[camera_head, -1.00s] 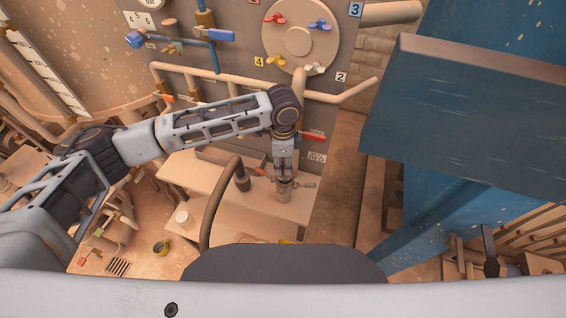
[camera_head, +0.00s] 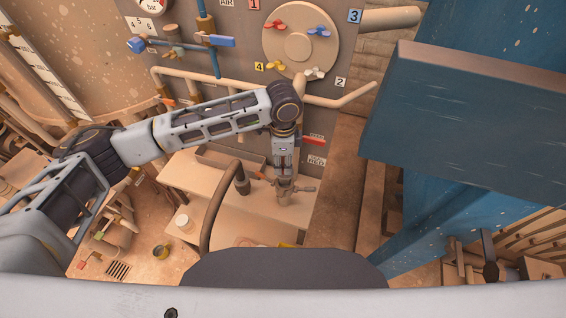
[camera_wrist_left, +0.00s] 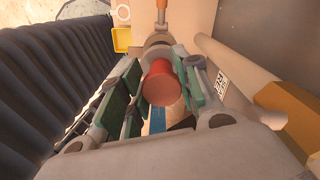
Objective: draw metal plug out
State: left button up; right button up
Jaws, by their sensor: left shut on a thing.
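My left gripper (camera_head: 284,178) points down over a short upright metal pipe fitting (camera_head: 284,197) on the tan bench. In the left wrist view its green-padded fingers (camera_wrist_left: 160,92) stand on both sides of a red round-ended piece (camera_wrist_left: 162,86), and it is shut on this piece. I take the piece for the plug, though its metal part does not show clearly. A grey metal collar (camera_wrist_left: 157,46) lies just beyond it. Whether the piece is still seated in the fitting, I cannot tell. My right gripper is not in view.
Behind is the grey panel (camera_head: 240,62) with pipes and a round valve disc (camera_head: 298,48). A large blue slab (camera_head: 460,120) blocks the right.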

pick_arm(q)
jog(key=shift+r, duration=0.75)
jog(key=shift+r, duration=0.4)
